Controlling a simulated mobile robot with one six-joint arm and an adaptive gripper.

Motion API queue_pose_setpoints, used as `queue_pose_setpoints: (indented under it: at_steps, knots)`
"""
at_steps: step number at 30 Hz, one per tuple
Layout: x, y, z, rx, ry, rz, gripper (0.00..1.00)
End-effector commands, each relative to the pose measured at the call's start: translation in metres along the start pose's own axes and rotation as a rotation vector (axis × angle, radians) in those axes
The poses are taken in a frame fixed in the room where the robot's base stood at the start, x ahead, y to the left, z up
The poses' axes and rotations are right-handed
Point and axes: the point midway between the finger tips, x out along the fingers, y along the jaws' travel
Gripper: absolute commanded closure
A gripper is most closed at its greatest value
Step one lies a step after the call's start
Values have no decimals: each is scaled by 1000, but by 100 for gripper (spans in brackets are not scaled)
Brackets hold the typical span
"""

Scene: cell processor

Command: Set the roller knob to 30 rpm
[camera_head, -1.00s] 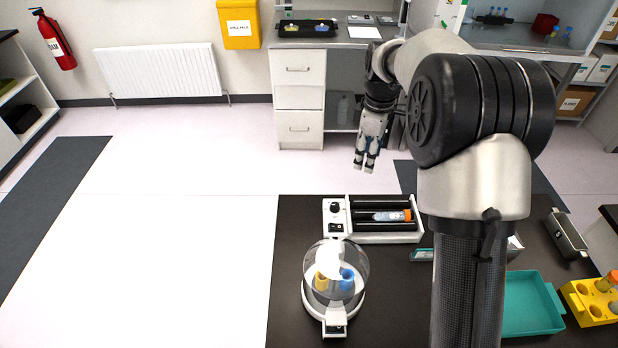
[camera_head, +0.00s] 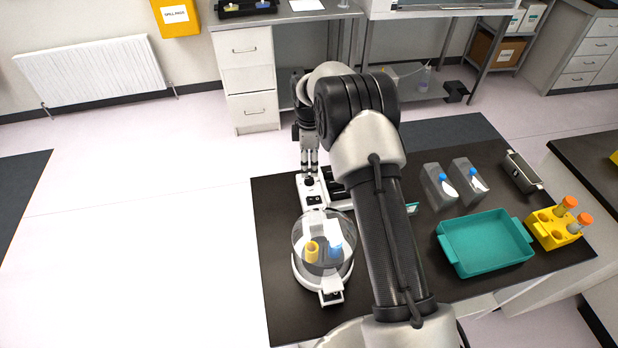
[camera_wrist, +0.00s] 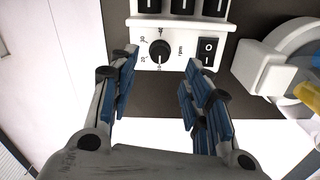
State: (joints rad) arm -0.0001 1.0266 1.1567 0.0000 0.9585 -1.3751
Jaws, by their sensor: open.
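The white roller unit (camera_head: 311,200) is on the dark bench, its rollers mostly hidden behind my arm in the head view. Its black roller knob (camera_wrist: 159,51) sits on the white panel (camera_wrist: 190,28) in the wrist view, ringed by small numbers with an "rpm" label to its right. A light mark shows on the knob's lower part; its exact setting is too small to read. My gripper (camera_wrist: 162,72) is open and empty, its blue-padded fingers on either side of the knob in the wrist view. In the head view my gripper (camera_head: 309,172) points down just above the panel; contact is not visible.
A black rocker switch (camera_wrist: 207,50) is right of the knob. A domed centrifuge (camera_head: 323,250) stands close in front of the roller unit. A teal tray (camera_head: 485,272) and yellow tube rack (camera_head: 541,237) are to the right. Floor left of the bench is clear.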

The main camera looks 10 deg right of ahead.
Motion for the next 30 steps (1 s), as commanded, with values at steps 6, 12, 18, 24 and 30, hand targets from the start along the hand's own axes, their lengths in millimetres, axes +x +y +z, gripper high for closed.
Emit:
queue_pose_setpoints:
  at_steps: [6, 12, 18, 24, 30]
  knots:
    - [44, 0, 0, 0, 0, -1, 55]
    - [62, 0, 0, 0, 0, 0, 55]
    - [66, 0, 0, 0, 0, 1, 55]
    - [66, 0, 0, 0, 0, 1, 59]
    - [66, 0, 0, 1, 0, 0, 72]
